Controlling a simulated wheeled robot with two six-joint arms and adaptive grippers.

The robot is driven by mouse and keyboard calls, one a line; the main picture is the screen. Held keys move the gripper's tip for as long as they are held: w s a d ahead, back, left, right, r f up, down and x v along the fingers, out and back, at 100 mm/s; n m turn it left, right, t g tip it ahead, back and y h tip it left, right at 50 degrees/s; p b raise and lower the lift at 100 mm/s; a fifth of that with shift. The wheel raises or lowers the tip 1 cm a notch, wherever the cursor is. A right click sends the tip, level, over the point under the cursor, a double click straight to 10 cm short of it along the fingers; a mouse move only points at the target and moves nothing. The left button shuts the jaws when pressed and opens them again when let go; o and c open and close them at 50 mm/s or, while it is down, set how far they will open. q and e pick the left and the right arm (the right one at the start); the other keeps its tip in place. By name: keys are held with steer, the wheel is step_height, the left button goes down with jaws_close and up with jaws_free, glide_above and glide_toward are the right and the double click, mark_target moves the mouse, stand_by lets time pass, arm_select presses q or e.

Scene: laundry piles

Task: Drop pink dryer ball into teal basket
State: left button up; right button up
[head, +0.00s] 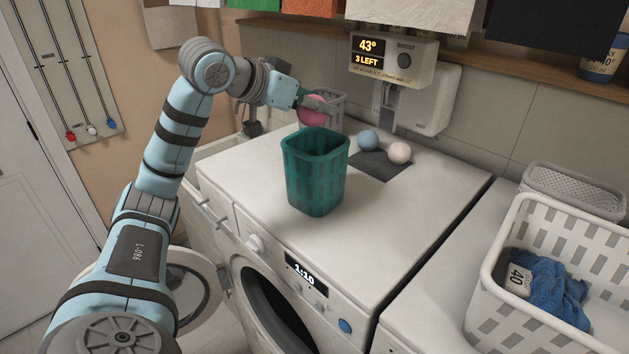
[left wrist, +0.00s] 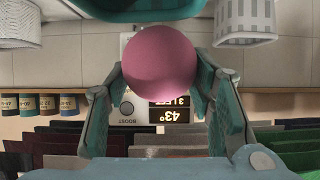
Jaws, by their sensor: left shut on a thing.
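The pink dryer ball (head: 312,112) is held between the fingers of my left gripper (head: 308,100). The ball also shows large in the left wrist view (left wrist: 159,67), with a finger on each side. The teal basket (head: 315,172) stands upright on top of the washing machine. In the head view the ball shows just above the basket's back rim; the exact gap is hard to tell. The teal basket's edge (left wrist: 150,8) shows at the top of the left wrist view. My right gripper is not in view.
A blue ball (head: 368,140) and a white ball (head: 399,152) lie on a dark mat (head: 376,170) right of the teal basket. A grey-white basket (head: 334,104) stands behind it. A white laundry basket (head: 535,262) with blue cloth is at right. A display unit (head: 392,58) hangs on the wall.

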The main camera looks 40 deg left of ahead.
arm_select(q)
steer(key=shift+w, duration=0.25)
steer(key=o, duration=0.8)
steer(key=shift+r, duration=0.1)
steer(key=o, duration=0.4)
steer(key=shift+s+r, duration=0.1)
steer(key=shift+s, duration=0.1)
steer(key=shift+c, duration=0.2)
steer(key=shift+s+r, duration=0.1)
steer(key=shift+s, duration=0.2)
steer(key=shift+w+r, duration=0.1)
step_height(320, 180, up, 10)
steer(key=shift+d+f, duration=0.1)
steer(key=shift+d, duration=0.05)
steer(key=shift+a, duration=0.2)
